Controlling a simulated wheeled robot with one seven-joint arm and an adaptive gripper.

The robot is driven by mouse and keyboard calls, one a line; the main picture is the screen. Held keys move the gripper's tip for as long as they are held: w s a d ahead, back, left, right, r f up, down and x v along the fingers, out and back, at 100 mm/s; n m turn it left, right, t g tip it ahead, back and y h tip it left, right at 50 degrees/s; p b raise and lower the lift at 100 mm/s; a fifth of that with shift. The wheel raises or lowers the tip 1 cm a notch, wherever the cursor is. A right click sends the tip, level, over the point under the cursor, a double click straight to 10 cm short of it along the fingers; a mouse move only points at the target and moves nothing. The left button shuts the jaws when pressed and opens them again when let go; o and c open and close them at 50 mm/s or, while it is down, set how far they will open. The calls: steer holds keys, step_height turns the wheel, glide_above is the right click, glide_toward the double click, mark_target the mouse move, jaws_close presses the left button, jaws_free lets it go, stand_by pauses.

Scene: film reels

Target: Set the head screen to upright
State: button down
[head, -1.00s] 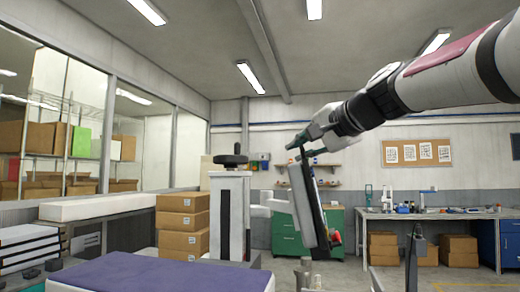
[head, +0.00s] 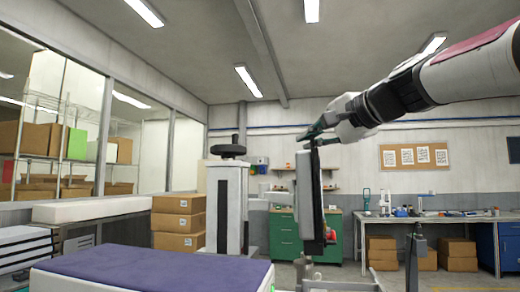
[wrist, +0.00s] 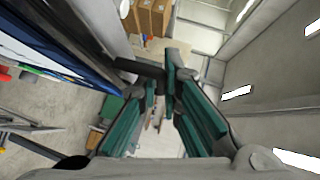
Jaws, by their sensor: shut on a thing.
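The head screen (head: 307,205) is a flat white and dark panel. In the head view it shows nearly edge-on and stands close to upright, right of the white column. In the wrist view its large face (wrist: 60,40) fills the upper left. My gripper (head: 310,135) is at the top edge of the screen. In the wrist view, the green fingers (wrist: 162,70) are closed on a dark bar (wrist: 138,67) joined to the screen's edge. The screen's lower mount is hard to make out.
A white column with a black knob (head: 228,151) stands left of the screen. A purple-topped table (head: 150,275) lies in front. Stacked cardboard boxes (head: 178,222) and a green cabinet (head: 285,235) are behind. A workbench (head: 440,217) stands at right. Open air surrounds the screen's top.

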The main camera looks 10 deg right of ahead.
steer(key=shift+s+d+f, duration=0.1)
steer(key=shift+d+f, duration=0.1)
steer(key=shift+d, duration=0.05)
steer(key=c, duration=2)
jaws_free()
steer(key=shift+r, duration=0.1)
steer(key=v, duration=1.2)
